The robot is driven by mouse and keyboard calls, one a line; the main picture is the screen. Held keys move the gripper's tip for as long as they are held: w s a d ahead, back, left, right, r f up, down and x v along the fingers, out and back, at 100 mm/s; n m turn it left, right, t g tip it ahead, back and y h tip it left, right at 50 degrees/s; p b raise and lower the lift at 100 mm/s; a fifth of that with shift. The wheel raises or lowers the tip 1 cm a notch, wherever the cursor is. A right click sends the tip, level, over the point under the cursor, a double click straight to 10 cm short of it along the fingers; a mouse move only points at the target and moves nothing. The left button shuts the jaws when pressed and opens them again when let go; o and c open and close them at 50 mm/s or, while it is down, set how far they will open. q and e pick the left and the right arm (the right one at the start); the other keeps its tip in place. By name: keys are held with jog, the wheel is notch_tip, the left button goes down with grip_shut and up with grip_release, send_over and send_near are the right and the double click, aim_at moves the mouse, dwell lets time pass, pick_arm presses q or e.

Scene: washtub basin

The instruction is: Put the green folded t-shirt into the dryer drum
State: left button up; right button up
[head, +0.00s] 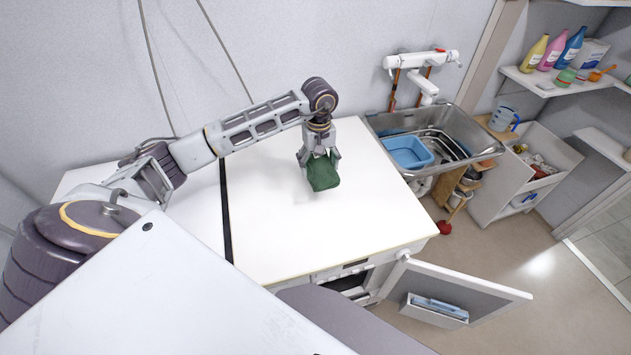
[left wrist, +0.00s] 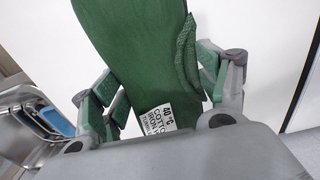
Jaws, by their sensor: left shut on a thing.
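The green folded t-shirt (head: 323,172) hangs in my left gripper (head: 318,157) above the white machine top in the head view. In the left wrist view the t-shirt (left wrist: 140,50) lies between the two fingers of the left gripper (left wrist: 160,100), with a white care label showing. The left gripper is shut on it. An open white door (head: 455,285) stands at the front of the right-hand machine, with a dark opening (head: 352,284) partly visible beside it. Whether a drum lies inside cannot be told. My right gripper is not in view.
White machine tops (head: 290,225) with a dark gap between them form a clear surface. A metal sink (head: 460,118) with a blue basin (head: 407,151) is at the right. Bottles (head: 552,50) stand on a shelf. A holder with papers (head: 434,309) is on the door.

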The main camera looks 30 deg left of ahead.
pick_arm(q)
jog(key=shift+f+p, duration=0.55)
jog(key=shift+f, duration=2.3)
jog(key=shift+f+p, duration=0.35)
jog(key=shift+f, duration=1.5)
jog(key=shift+f, duration=0.2)
jog(key=o, duration=1.1)
jog(key=shift+r, duration=0.15)
